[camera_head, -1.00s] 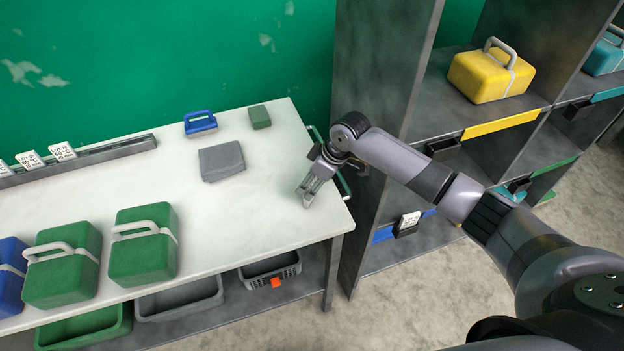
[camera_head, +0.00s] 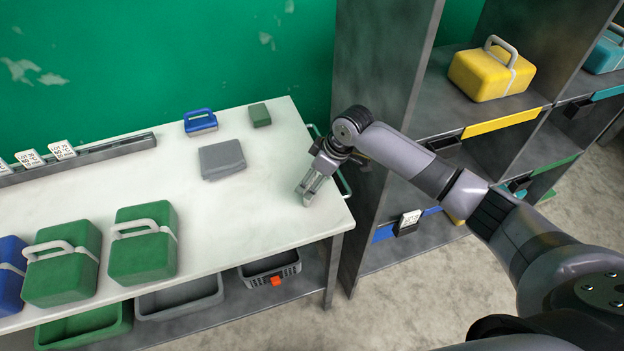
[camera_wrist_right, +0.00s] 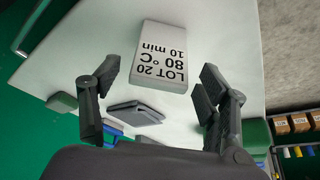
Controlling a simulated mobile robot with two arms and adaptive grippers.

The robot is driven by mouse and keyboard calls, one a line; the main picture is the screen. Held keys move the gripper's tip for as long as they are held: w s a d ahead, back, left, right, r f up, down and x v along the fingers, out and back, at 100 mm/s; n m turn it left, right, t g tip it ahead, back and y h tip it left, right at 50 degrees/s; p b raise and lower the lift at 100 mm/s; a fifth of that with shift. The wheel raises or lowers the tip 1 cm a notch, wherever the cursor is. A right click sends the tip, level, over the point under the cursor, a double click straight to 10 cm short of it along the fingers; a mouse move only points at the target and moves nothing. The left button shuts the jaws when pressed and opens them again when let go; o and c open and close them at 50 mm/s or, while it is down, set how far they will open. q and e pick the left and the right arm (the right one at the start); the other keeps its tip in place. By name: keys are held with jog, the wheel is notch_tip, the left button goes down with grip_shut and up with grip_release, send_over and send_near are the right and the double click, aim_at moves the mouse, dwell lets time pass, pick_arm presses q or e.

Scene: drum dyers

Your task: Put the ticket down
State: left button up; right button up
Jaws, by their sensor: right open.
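The ticket (camera_wrist_right: 167,57), a white block printed "LOT 20 80 °C 10 min", shows in the right wrist view over the pale tabletop. My right gripper (camera_wrist_right: 157,82) is open, with one finger on each side of the ticket's near end and gaps visible between. In the head view my right gripper (camera_head: 308,192) points down at the right end of the white table (camera_head: 250,215). I cannot make out the ticket there. Whether the ticket rests flat on the tabletop is hard to tell. My left gripper is not in view.
Other tickets (camera_head: 63,150) stand in a grey rail at the table's left. Green cases (camera_head: 143,260), a blue clamp-like item (camera_head: 200,122), a grey folded cloth-like piece (camera_head: 222,160) and a small green block (camera_head: 260,115) are on the table. A grey shelf unit (camera_head: 380,75) stands close right.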

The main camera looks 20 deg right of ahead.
jog(key=b+v, duration=0.1)
jog(key=v, duration=0.9)
jog(key=shift+s+r+b, duration=0.15)
jog(key=shift+r+b, duration=0.15)
jog(key=shift+r, duration=0.05)
jog(key=shift+d+f, duration=0.1)
